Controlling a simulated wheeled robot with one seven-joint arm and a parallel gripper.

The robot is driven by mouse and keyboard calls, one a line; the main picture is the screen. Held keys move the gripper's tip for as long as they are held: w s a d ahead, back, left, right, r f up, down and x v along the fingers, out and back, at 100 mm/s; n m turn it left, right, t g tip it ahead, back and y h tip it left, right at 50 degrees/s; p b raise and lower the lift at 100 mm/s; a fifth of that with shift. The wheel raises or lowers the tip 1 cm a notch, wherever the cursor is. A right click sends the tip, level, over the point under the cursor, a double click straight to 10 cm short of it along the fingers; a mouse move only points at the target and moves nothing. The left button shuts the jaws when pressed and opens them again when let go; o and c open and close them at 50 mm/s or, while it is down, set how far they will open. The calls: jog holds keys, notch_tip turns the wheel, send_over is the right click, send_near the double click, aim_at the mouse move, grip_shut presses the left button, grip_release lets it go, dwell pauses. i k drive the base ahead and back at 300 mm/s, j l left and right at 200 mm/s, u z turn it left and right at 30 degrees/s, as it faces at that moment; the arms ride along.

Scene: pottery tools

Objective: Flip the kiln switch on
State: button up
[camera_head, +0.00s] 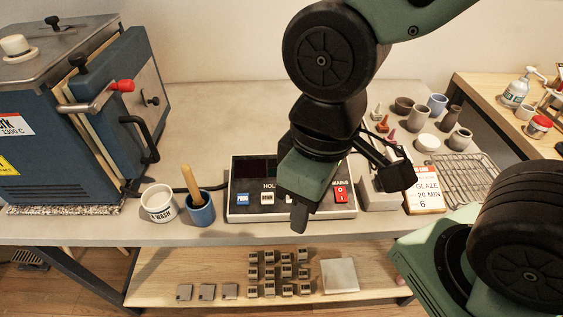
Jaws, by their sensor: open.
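The kiln control box (240,205) is a grey panel with a dark display, on the worktop in the middle of the head view. A red switch (340,194) sits at its right end below the label "MAINS". A blue switch (242,199) and a white switch (267,198) sit further left, near a label partly hidden by my gripper. My gripper (350,197) is open and empty, over the right part of the box. One finger is left of the red switch, the other to its right. I cannot tell its height above the panel, or which way the red switch is set.
The blue kiln (60,160) stands at the left. A white "WASH" cup (159,203) and a blue cup (200,208) with a wooden tool stand left of the box. A glaze card (426,197), wire rack (465,178) and several small pots are at the right.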

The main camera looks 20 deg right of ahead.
aim_at(340, 192)
jog(key=l+z, duration=0.9)
jog(key=l, duration=0.2)
